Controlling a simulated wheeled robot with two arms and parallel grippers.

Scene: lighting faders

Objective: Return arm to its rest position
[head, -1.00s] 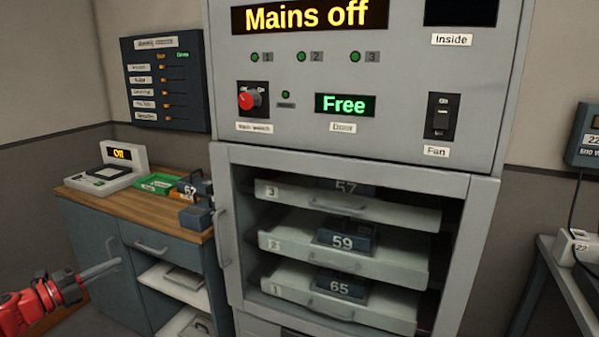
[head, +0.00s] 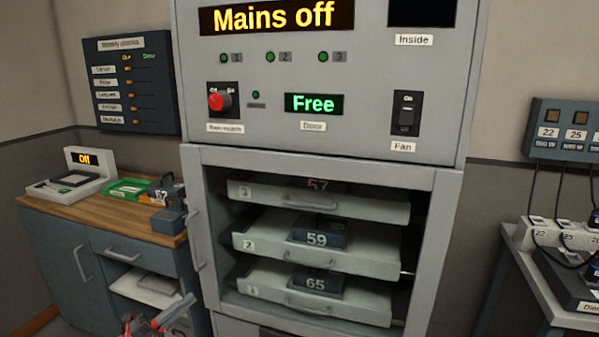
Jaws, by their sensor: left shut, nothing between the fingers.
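My left gripper (head: 189,300) shows at the bottom edge, left of centre, in front of the low cupboard's open shelves. Its grey fingers are shut with nothing between them, and it appears apart from everything. Most of its red wrist is cut off by the frame edge. My right gripper is not in view. The grey cabinet (head: 452,240) stands in the middle with its "Mains off" sign (head: 277,17), red knob (head: 217,101), green "Free" display (head: 314,103) and fan switch (head: 406,113).
The cabinet's open bay holds three trays with blocks marked 57, 59 and 65 (head: 316,284). A wooden-topped cupboard (head: 110,222) at left carries a scale reading "Off" (head: 78,178), a green tray (head: 124,189) and dark blocks. A table with plugs and cables (head: 540,310) stands at right.

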